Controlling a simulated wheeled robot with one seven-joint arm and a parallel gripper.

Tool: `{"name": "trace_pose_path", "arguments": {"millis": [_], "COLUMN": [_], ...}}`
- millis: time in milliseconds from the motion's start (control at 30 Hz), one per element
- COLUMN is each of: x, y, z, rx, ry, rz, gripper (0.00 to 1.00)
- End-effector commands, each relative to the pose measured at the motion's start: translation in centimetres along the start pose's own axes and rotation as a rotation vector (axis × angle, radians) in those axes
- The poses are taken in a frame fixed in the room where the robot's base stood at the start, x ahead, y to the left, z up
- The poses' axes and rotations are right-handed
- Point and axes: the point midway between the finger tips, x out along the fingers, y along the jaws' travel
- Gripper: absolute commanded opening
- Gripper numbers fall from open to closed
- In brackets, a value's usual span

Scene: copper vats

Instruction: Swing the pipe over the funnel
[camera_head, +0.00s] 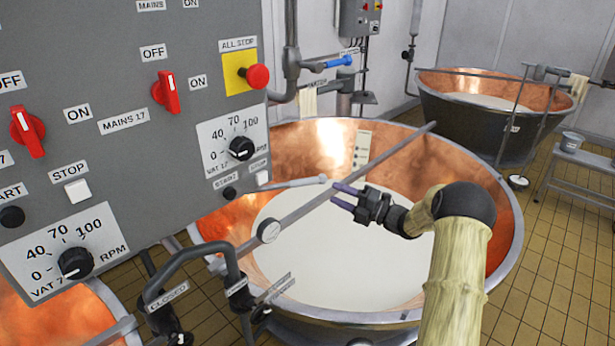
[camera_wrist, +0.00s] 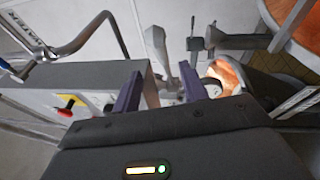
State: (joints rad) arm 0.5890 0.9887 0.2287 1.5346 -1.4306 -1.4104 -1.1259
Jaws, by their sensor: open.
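A grey bent pipe (camera_head: 291,50) comes down behind the control panel, with a blue-handled tap (camera_head: 337,62) to its right. A grey bent pipe (camera_wrist: 95,30) also shows at the upper left of the wrist view. A dark bent pipe (camera_head: 190,254) stands at the front, by a label reading CLOSED. I cannot tell which pipe is the task's. I cannot make out a funnel for certain. My gripper (camera_head: 337,195) is open and empty above the near vat, its purple fingers pointing left. It also shows in the wrist view (camera_wrist: 160,78), apart from the pipes.
The near copper vat (camera_head: 468,163) holds pale liquid, with a grey bar (camera_head: 345,187) across it beside my gripper. The control panel (camera_head: 120,190) fills the left. A second vat (camera_head: 500,130) and a bench (camera_head: 590,157) stand at right.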

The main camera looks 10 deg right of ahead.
Motion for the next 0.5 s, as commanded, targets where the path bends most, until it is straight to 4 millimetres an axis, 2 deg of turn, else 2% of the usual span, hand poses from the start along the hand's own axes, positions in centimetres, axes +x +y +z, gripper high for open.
{"name": "trace_pose_path", "arguments": {"millis": [100,500], "x": [2.3,9.1], "y": [0.4,0.3], "z": [0.0,0.0], "rx": [0.001,0.001], "ry": [0.003,0.001], "rz": [0.001,0.0], "gripper": [0.43,0.43]}}
